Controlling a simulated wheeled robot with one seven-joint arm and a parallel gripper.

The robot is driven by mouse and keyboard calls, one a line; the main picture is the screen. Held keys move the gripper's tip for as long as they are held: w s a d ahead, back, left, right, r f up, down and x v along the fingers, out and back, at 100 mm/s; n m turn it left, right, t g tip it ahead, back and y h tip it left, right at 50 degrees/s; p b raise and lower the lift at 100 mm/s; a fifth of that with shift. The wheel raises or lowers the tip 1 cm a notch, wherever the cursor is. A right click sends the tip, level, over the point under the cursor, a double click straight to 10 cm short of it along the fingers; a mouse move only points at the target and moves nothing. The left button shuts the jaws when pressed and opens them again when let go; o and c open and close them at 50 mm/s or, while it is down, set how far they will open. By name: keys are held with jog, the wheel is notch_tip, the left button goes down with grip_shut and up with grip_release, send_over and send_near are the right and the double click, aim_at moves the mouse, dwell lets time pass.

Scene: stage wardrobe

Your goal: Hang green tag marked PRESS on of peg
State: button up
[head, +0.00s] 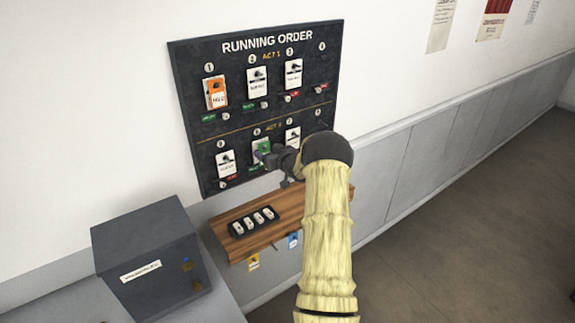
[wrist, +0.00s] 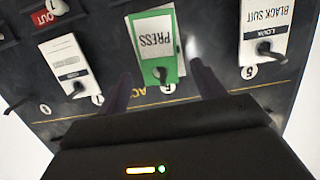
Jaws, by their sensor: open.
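The green tag marked PRESS (wrist: 152,38) hangs in the lower row of the dark board, under the ACT 2 heading; it also shows in the head view (head: 261,146). A dark peg (wrist: 160,73) shows at its hole end. A white edge beside the green suggests another tag behind it. My gripper (wrist: 161,72) is open, with one finger on each side of the tag's peg end and a gap on both sides. In the head view my gripper (head: 274,158) is at the board, partly covering the lower row.
The RUNNING ORDER board (head: 186,95) has white tags and an orange tag (head: 215,95) on neighbouring pegs. Below is a wooden shelf (head: 285,205) with a black tray (head: 234,230); yellow (head: 253,262) and blue (head: 293,240) tags hang from its front. A grey box (head: 140,230) stands left.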

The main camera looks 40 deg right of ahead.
jog(key=b+v, duration=0.5)
jog(key=v, duration=1)
jog(key=shift+b, duration=0.4)
jog(key=shift+a, duration=0.15)
jog(key=s+a+f+g+h, duration=0.1)
jog(key=a+g, duration=0.2)
jog(key=a, duration=0.5)
jog(key=s+a+f+g, duration=0.1)
jog(key=a+f+g, duration=0.1)
jog(key=a, duration=0.6)
jog(key=s+a+f+g+y, duration=0.1)
jog(key=s+a+g, duration=0.3)
jog(key=s+a, duration=0.5)
jog(key=s+a+f+g+b, duration=0.1)
jog(key=s+a+f+g, duration=0.2)
jog(key=s+a, duration=0.6)
jog(key=s+g, duration=0.1)
jog(key=s, duration=0.2)
jog(key=shift+a+n+y, duration=0.3)
jog(key=shift+a+y, duration=0.1)
